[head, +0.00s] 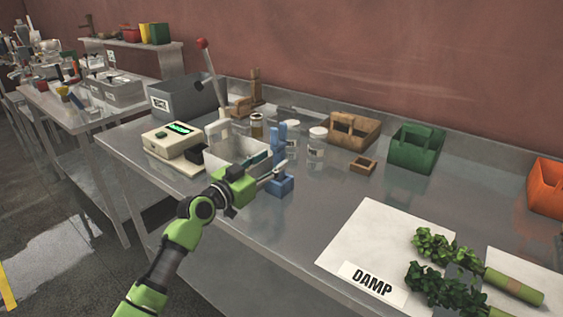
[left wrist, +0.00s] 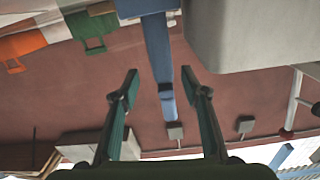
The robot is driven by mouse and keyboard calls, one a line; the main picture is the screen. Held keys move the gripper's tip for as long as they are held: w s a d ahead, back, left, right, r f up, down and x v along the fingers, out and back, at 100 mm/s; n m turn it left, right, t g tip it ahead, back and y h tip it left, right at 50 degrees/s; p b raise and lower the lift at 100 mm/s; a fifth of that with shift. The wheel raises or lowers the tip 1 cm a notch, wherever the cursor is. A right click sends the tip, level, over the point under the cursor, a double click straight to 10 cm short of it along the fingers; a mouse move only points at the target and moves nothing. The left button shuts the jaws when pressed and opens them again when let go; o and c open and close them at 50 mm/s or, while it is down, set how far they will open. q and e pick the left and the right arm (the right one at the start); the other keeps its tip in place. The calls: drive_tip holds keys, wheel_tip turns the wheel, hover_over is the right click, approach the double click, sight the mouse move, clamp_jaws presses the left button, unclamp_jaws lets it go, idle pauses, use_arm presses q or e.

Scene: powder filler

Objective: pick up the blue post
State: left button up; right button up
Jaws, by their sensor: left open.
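The blue post (head: 279,137) stands upright on a square blue base (head: 282,185) on the steel table, just in front of the white bin. My left gripper (head: 276,170) is open beside it, its fingers level and reaching toward the post's lower part. In the left wrist view, which is upside down, the blue post (left wrist: 157,50) shows between the two open fingers (left wrist: 159,75). I cannot tell whether it is inside the jaws or just beyond the tips. My right gripper is not in view.
The white bin (head: 222,155) is close to my left gripper, with a cream scale (head: 167,142) to its left. Jars (head: 317,142) stand behind the post. A wooden caddy (head: 353,130) and green caddy (head: 414,148) stand farther right.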

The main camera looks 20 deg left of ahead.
sight(279, 156)
use_arm(q)
drive_tip(key=w, duration=0.1)
drive_tip(key=w+d, duration=0.1)
drive_tip(key=w+d+p, duration=0.1)
drive_tip(key=shift+w+r, duration=0.15)
drive_tip(key=shift+r, duration=0.2)
drive_tip(key=shift+w+d+f, duration=0.1)
drive_tip(key=shift+w+d, duration=0.1)
drive_tip(key=shift+w, duration=0.3)
drive_tip(key=shift+c, duration=0.8)
clamp_jaws()
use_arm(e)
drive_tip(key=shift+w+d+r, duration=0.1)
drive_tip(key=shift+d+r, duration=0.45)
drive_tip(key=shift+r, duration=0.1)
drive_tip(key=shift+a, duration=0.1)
